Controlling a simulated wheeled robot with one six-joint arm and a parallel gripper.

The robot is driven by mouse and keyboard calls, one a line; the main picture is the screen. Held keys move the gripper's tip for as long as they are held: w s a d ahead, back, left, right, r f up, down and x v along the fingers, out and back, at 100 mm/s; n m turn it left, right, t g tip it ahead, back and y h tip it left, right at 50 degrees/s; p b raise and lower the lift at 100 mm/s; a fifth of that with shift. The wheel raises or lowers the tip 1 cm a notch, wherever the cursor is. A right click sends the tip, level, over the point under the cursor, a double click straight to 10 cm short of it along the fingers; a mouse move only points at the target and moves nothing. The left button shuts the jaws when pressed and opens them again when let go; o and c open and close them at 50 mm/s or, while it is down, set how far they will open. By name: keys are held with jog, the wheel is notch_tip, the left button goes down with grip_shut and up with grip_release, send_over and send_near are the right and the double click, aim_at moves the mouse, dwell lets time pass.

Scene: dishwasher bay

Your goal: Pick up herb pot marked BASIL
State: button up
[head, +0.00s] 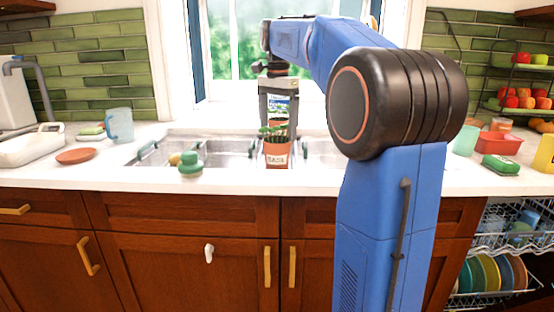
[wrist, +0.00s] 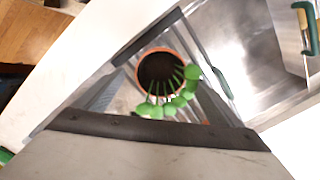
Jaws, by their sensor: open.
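The terracotta herb pot marked BASIL (head: 277,160) stands upright at the sink, near the divider between the basins, with its pale label facing me. Its green leaves rise just below and between my gripper's fingertips in the head view. My gripper (head: 279,122) is open, pointing down above the pot, with a finger to either side. In the wrist view the pot (wrist: 143,72) shows from above, with dark soil and green leaves, between the fingers of my gripper (wrist: 155,92). I cannot tell whether the fingers reach down to its rim.
A green-capped bottle or scrubber (head: 190,166) stands left of the pot at the counter edge. Steel basins (head: 222,153) lie to both sides. A red tub (head: 498,144) stands at right.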

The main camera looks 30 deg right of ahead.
aim_at(277, 142)
jog(key=shift+f, duration=2.8)
jog(key=shift+w, duration=0.1)
jog(key=c, duration=1.4)
jog(key=shift+r, duration=0.15)
